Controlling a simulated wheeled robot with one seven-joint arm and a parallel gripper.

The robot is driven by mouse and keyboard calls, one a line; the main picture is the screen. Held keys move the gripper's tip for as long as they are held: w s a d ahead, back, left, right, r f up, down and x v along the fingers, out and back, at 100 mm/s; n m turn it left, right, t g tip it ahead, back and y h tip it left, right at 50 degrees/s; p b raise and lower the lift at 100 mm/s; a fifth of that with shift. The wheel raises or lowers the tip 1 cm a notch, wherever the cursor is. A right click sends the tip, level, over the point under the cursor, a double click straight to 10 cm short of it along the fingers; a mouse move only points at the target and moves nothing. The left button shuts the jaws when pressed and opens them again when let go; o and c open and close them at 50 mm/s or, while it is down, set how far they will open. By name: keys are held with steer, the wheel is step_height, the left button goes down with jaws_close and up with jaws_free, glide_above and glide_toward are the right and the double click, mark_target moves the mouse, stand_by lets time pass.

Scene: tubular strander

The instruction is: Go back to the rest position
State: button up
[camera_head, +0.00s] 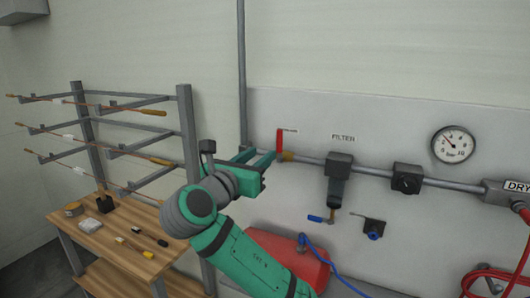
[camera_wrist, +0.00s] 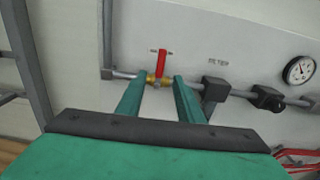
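My gripper (camera_head: 259,157) is at the end of my green arm, left of centre in the head view, in front of the wall panel. In the wrist view its two green fingers (camera_wrist: 157,92) are spread apart with nothing between them. Ahead of the fingertips is a brass valve with a red handle (camera_wrist: 161,64) on the grey pipe. The handle points up. In the head view the red handle (camera_head: 280,141) stands just beyond the fingertips. I cannot tell exactly how far the fingers are from the valve.
The filter (camera_head: 338,180), a regulator (camera_head: 407,179) and a round gauge (camera_head: 453,145) lie right along the pipe. A wooden table (camera_head: 120,245) with small tools and a rack (camera_head: 186,130) stand left.

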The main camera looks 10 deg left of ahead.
steer(key=shift+s+a, duration=0.1)
steer(key=shift+s, duration=0.2)
